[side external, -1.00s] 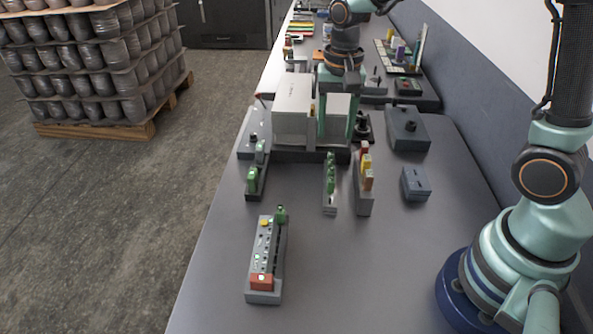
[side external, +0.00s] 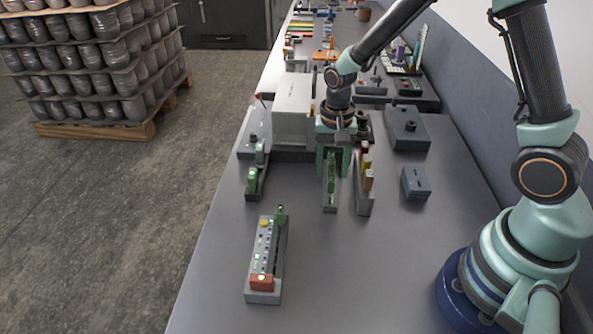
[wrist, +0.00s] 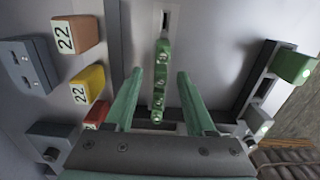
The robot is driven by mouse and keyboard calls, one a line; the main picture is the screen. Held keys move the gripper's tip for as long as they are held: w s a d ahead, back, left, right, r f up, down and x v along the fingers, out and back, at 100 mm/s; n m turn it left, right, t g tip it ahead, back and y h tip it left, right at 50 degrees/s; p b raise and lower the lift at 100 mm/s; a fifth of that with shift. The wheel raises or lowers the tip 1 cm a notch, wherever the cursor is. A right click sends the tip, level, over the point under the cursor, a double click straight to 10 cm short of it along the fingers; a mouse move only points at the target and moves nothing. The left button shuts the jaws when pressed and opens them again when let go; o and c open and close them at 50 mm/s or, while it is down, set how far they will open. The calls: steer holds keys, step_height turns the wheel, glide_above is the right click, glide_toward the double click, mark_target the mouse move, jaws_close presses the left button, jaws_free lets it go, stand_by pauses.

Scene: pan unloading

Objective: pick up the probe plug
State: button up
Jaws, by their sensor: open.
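A narrow green plug (side external: 331,180) with a row of small bright studs stands in a slim grey holder (side external: 330,208) near the middle of the bench; it looks like the probe plug. In the wrist view the green plug (wrist: 160,82) lies between my two fingers with a gap on each side. My gripper (side external: 333,170) is open and points down over the holder. The wrist view shows my gripper (wrist: 159,76) with both teal fingers apart and nothing held. I cannot tell whether the fingertips reach fully down beside the plug.
A holder with numbered orange and yellow blocks (side external: 366,180) stands close to the right. A light grey box (side external: 293,105) is just behind. A holder with green pieces (side external: 254,180) is at left, a grey block (side external: 416,184) at right. A button panel (side external: 264,262) stands in front.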

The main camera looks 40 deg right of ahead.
steer(key=shift+f, duration=0.8)
steer(key=shift+c, duration=0.3)
jaws_close()
